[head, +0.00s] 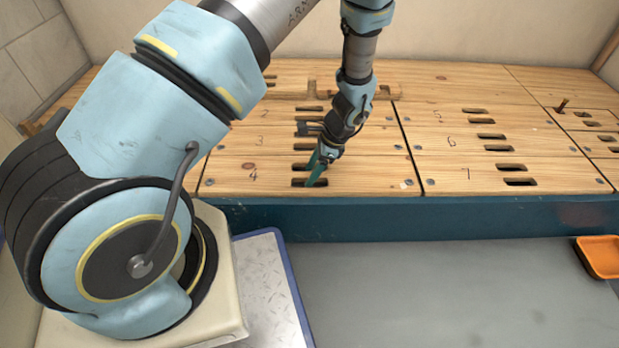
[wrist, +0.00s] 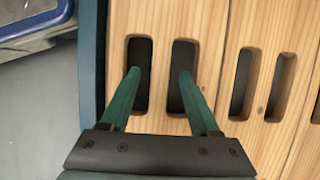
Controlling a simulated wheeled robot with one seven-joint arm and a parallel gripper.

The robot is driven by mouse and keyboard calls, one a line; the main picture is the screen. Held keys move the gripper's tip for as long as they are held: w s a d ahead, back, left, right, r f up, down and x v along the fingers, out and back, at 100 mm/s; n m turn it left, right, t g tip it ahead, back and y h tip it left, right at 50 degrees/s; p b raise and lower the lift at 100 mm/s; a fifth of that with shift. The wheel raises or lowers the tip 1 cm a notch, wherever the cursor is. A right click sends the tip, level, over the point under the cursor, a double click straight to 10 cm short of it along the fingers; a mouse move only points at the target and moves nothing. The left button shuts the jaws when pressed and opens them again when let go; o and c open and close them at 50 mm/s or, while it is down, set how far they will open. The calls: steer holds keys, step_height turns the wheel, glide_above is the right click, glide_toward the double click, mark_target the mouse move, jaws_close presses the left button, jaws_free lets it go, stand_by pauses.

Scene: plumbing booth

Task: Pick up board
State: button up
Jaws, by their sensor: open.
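Several pale wooden boards form the bench top, with slots and handwritten numbers. My gripper (head: 315,172) is at the front-left board marked 4 (head: 370,180), near its paired slots. The wrist view shows the same board (wrist: 160,28) with two dark slots. My gripper's green fingers (wrist: 159,75) are open and apart, one tip at each slot, with the strip of wood between them. I cannot tell how deep the tips reach into the slots. Nothing is held. My gripper hides part of the slots.
Boards marked 5, 6 and 7 (head: 450,177) lie to the right, flush with the top. The blue front edge (head: 460,217) runs along the bench above grey floor (head: 430,290). An orange tray (head: 600,258) is at the far right.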

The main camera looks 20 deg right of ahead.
steer(key=shift+f, duration=0.25)
stand_by(0.5)
jaws_close()
stand_by(0.4)
stand_by(0.9)
